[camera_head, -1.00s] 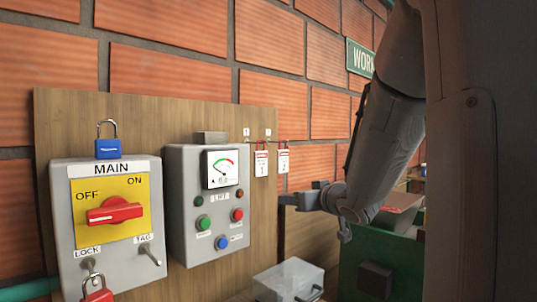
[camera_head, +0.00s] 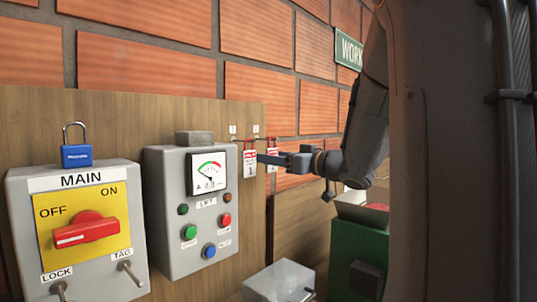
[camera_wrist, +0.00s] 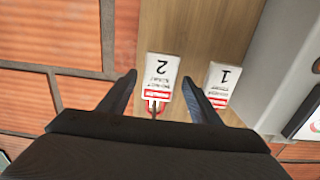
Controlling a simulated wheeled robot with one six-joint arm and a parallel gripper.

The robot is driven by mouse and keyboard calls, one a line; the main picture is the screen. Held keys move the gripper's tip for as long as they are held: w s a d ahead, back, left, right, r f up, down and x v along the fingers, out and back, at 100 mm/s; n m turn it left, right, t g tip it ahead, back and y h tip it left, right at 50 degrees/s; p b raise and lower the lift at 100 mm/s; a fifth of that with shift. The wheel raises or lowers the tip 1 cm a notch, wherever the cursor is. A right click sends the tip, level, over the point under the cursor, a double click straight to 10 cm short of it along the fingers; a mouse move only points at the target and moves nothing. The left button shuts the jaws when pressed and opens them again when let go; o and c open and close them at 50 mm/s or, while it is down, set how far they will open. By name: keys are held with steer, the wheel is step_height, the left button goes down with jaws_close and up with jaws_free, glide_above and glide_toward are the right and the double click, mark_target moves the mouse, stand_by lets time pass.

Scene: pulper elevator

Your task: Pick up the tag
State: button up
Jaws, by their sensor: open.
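Two white-and-red tags hang side by side from hooks on the wooden board. Tag 1 (camera_head: 250,164) is the left one in the head view, and tag 2 (camera_head: 272,146) is partly hidden behind my gripper (camera_head: 264,158). In the wrist view the tags appear upside down. There, tag 2 (camera_wrist: 160,70) lies between the two spread fingertips of my gripper (camera_wrist: 159,74), with a gap on each side. Tag 1 (camera_wrist: 224,80) is just outside the right finger. My gripper is open and holds nothing.
The grey meter box (camera_head: 185,215) stands close left of the tags. Further left are the MAIN switch box (camera_head: 80,265) and a blue padlock (camera_head: 77,155). The brick wall is behind the board.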

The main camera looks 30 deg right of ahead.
steer(key=shift+w+a, duration=0.2)
steer(key=shift+w, duration=0.4)
steer(key=c, duration=1.1)
steer(key=shift+s+r+b, duration=0.1)
steer(key=shift+r+b, duration=0.3)
steer(key=shift+r, duration=0.3)
steer(key=b+v, duration=0.4)
steer(key=v, duration=1.4)
